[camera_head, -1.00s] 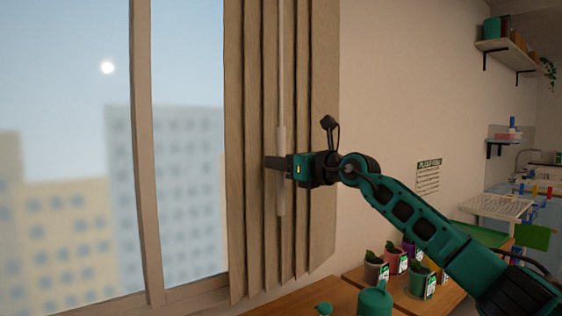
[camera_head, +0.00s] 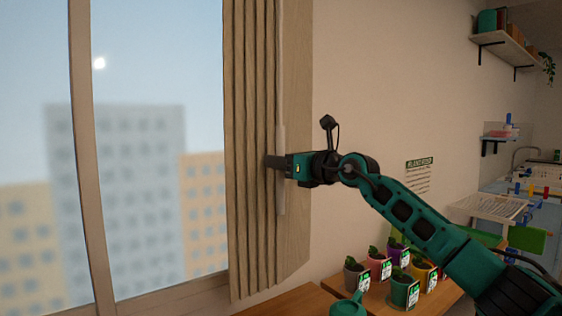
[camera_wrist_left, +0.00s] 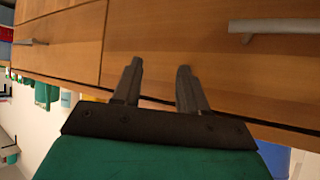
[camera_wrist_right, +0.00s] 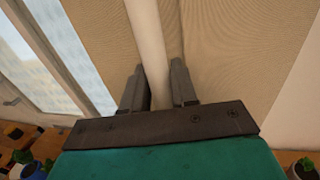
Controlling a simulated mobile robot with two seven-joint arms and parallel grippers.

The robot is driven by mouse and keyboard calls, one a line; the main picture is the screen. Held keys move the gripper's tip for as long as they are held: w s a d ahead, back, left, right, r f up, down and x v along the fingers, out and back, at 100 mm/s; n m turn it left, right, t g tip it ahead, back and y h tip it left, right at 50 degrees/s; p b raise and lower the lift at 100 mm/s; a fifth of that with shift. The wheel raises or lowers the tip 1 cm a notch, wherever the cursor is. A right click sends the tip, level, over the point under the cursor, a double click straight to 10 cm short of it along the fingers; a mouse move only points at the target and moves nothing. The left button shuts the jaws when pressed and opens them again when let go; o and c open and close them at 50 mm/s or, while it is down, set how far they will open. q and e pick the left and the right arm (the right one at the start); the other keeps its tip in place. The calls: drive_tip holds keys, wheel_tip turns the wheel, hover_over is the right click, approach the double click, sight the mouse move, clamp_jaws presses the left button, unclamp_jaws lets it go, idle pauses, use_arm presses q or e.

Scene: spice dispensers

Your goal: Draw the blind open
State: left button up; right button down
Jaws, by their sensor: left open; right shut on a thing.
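The beige blind (camera_head: 252,130) hangs in bunched vertical folds at the right side of the window (camera_head: 150,80). A pale upright wand (camera_head: 281,190) hangs in front of its folds, and it also shows in the right wrist view (camera_wrist_right: 148,40). My right gripper (camera_head: 272,162) is shut on the wand, with one finger on each side of it in the right wrist view. My left gripper (camera_wrist_left: 157,75) is open and empty, near wooden drawer fronts (camera_wrist_left: 180,40) in the left wrist view. It is out of the head view.
Several potted plants (camera_head: 404,290) and a green watering can (camera_head: 348,306) stand on the wooden surface below. Shelves (camera_head: 510,48), a white rack (camera_head: 492,206) and a sink area are at the right.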

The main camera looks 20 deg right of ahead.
drive_tip(key=shift+d, duration=0.15)
drive_tip(key=c, duration=1)
unclamp_jaws()
drive_tip(key=b+v, duration=0.2)
drive_tip(key=v, duration=1.1)
drive_tip(key=shift+w+b, duration=0.1)
drive_tip(key=shift+b, duration=0.3)
